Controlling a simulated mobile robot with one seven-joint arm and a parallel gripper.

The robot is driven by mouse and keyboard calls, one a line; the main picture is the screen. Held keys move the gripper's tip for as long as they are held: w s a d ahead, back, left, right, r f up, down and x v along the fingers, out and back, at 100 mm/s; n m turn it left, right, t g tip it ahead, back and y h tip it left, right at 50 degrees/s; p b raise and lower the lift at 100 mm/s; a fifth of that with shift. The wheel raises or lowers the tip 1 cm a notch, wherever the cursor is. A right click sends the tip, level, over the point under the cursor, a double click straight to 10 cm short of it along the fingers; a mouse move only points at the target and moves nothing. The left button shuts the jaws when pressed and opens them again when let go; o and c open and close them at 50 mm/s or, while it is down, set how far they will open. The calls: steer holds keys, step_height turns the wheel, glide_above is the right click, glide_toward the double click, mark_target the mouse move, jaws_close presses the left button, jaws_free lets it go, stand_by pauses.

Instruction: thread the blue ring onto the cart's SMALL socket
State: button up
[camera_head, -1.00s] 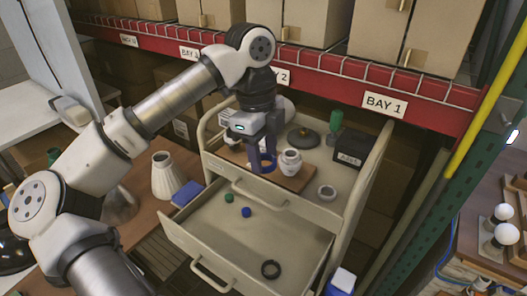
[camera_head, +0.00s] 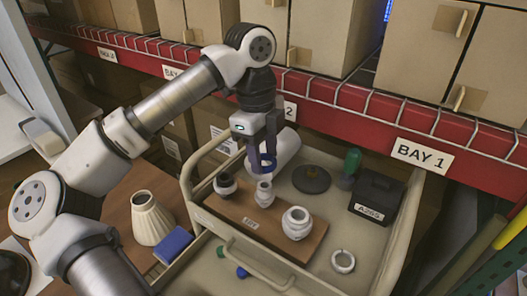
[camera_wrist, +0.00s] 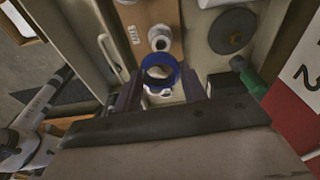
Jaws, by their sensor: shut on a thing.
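My gripper (camera_head: 263,158) is shut on the blue ring (camera_head: 267,163), which also shows in the wrist view (camera_wrist: 146,72). A wooden board (camera_head: 245,223) on the cart's top (camera_head: 325,210) carries three sockets. The middle one, a slim white socket (camera_head: 264,194), looks smallest and stands just below the ring in the head view. A wider white socket (camera_head: 297,224) is to its right, and a dark-topped socket (camera_head: 225,185) to its left. In the wrist view, white shows through and below the ring's opening. I cannot tell whether the ring touches the socket.
A white cylinder (camera_head: 286,148) lies close behind the gripper. The red shelf beam (camera_head: 340,108) runs behind.

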mark_target(264, 182)
steer(key=shift+w+f+b, duration=0.2)
steer(key=shift+f+b, duration=0.25)
steer(key=shift+f, duration=0.15)
steer(key=shift+f+b, duration=0.95)
steer(key=shift+f, duration=0.9)
steer(key=shift+f+b, duration=1.2)
steer(key=shift+f, duration=0.1)
steer(key=shift+f+b, duration=0.65)
steer(key=shift+b, duration=0.2)
